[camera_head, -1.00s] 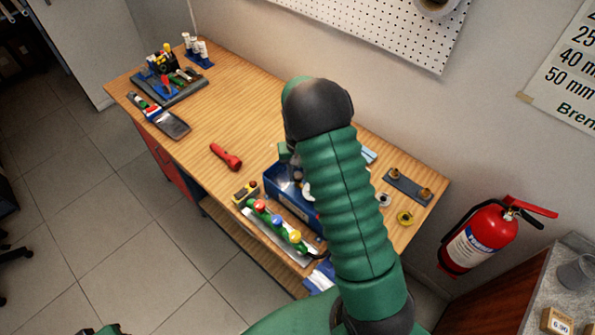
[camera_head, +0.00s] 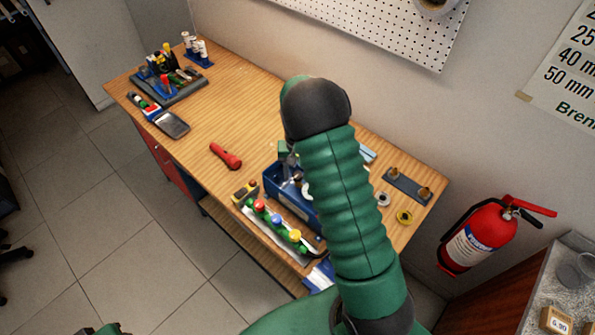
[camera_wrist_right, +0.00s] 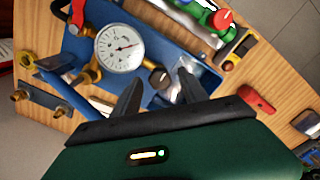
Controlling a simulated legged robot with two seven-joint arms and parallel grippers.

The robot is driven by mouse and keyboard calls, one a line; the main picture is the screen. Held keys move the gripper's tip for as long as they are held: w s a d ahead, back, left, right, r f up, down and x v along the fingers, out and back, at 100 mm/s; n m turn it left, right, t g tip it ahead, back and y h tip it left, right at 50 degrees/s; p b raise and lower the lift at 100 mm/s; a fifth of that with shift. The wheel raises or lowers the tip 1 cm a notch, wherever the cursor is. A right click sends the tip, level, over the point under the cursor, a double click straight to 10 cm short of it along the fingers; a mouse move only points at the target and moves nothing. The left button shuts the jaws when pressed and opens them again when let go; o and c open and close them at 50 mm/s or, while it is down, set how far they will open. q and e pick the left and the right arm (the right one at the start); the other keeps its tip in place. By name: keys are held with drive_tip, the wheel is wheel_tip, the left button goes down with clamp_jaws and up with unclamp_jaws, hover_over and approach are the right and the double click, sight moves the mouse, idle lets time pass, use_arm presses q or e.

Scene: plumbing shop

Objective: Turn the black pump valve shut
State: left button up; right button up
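The blue pump box (camera_head: 285,196) stands on the wooden bench, partly hidden behind my right arm in the head view. In the right wrist view the blue box (camera_wrist_right: 205,55) holds a round white gauge (camera_wrist_right: 118,47) on brass fittings. A small black knob, the pump valve (camera_wrist_right: 160,78), sits right of the gauge. My right gripper (camera_wrist_right: 160,73) is open, with one finger on each side of the knob. Gaps show between the fingers and the knob; I cannot tell its exact depth. In the head view this gripper is mostly hidden by my arm.
A valve manifold (camera_head: 275,222) with red, blue and yellow knobs lies along the box's front. A red flashlight (camera_head: 226,157) and a yellow-black tool (camera_head: 245,191) lie nearby. A plate with brass fittings (camera_head: 408,185) is at the right. The bench's middle is clear.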

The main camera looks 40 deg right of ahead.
sight(298, 174)
wheel_tip(298, 174, up, 17)
drive_tip(key=b, duration=0.2)
drive_tip(key=shift+b, duration=0.4)
drive_tip(key=shift+f, duration=0.15)
